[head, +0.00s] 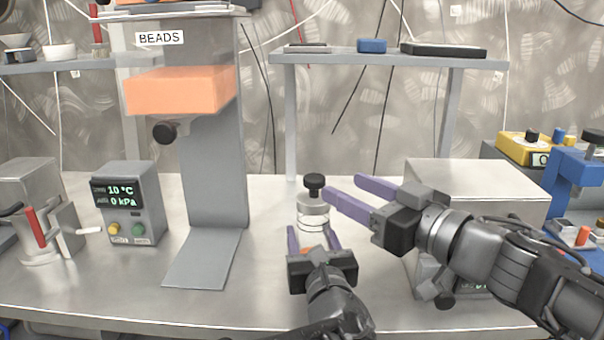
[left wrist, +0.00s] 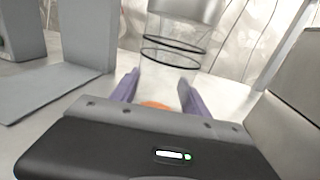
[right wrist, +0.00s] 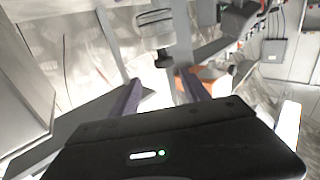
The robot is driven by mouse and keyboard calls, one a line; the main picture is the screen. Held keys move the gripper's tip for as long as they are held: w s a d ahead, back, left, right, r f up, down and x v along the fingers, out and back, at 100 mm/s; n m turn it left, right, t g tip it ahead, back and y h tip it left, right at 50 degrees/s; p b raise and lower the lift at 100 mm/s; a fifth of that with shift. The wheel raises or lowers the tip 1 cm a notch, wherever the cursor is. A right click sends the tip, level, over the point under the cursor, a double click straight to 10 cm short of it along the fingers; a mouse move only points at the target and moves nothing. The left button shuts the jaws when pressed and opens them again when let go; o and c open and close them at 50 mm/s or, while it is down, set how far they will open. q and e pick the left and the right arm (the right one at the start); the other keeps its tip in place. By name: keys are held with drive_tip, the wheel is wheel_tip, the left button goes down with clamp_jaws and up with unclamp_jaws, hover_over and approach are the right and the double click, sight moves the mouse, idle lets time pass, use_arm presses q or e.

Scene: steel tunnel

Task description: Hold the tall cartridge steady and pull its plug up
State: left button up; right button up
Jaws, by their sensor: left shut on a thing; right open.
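The tall cartridge (head: 313,209) stands upright on the steel bench, with a clear body, a metal collar and dark rings. Its black knobbed plug (head: 314,184) sits on top. My left gripper (head: 313,236) is shut on the cartridge's lower body, which also shows between its fingers in the left wrist view (left wrist: 172,62). Orange shows low between these fingers; the base is hidden. My right gripper (head: 344,190) is open and empty, its fingers pointing at the plug from the right. In the right wrist view the plug (right wrist: 163,59) appears just beyond the fingertips, apart from them.
A grey stand labelled BEADS (head: 212,150) with an orange block (head: 180,90) rises to the left. A controller box (head: 130,203) stands further left. A metal box (head: 475,185) is behind my right arm. A raised shelf (head: 390,58) spans the back.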

sight(307, 176)
drive_tip(key=shift+s+d+f+n+y, duration=0.15)
drive_tip(key=shift+s+f+n+y, duration=0.2)
drive_tip(key=shift+s, duration=0.2)
drive_tip(key=shift+w, duration=0.1)
drive_tip(key=x, duration=1.2)
drive_tip(key=shift+f, duration=0.15)
drive_tip(key=shift+c, duration=0.2)
clamp_jaws()
idle(0.7)
